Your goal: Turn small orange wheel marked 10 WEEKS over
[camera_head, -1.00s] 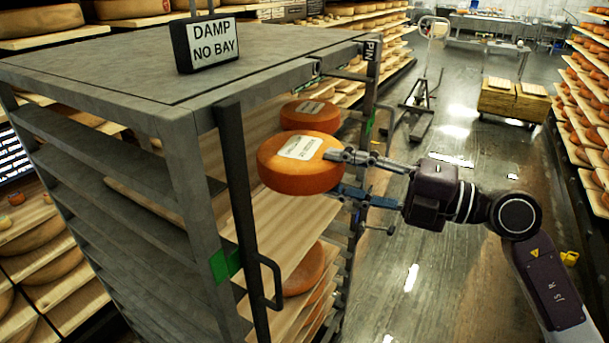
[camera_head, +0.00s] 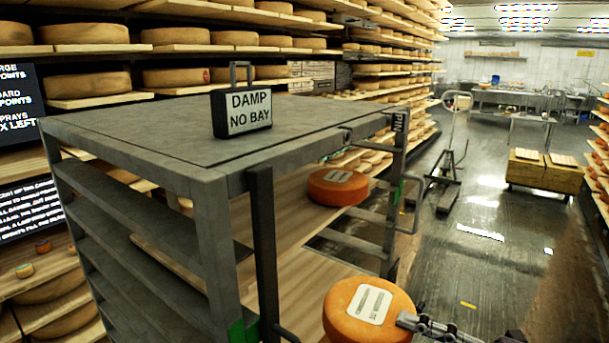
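An orange cheese wheel (camera_head: 352,334) with a white label on top is at the bottom of the head view, label up and nearly level. Its print is too small to read surely. My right gripper (camera_head: 408,321) is shut on its right edge; the upper finger lies on the rim, and the lower finger is hidden. The wheel is held out in front of the rack's open side, its lower part cut off by the frame. A second orange wheel (camera_head: 338,194), also labelled on top, lies on the wooden shelf inside the rack. My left gripper is out of view.
The grey metal rack (camera_head: 150,135) has a flat top bearing a "DAMP NO BAY" sign (camera_head: 241,112). Its dark front post (camera_head: 264,240) and rear frame (camera_head: 395,200) border the opening. Shelf board (camera_head: 290,215) has bare room. Open floor (camera_head: 480,255) lies to the right.

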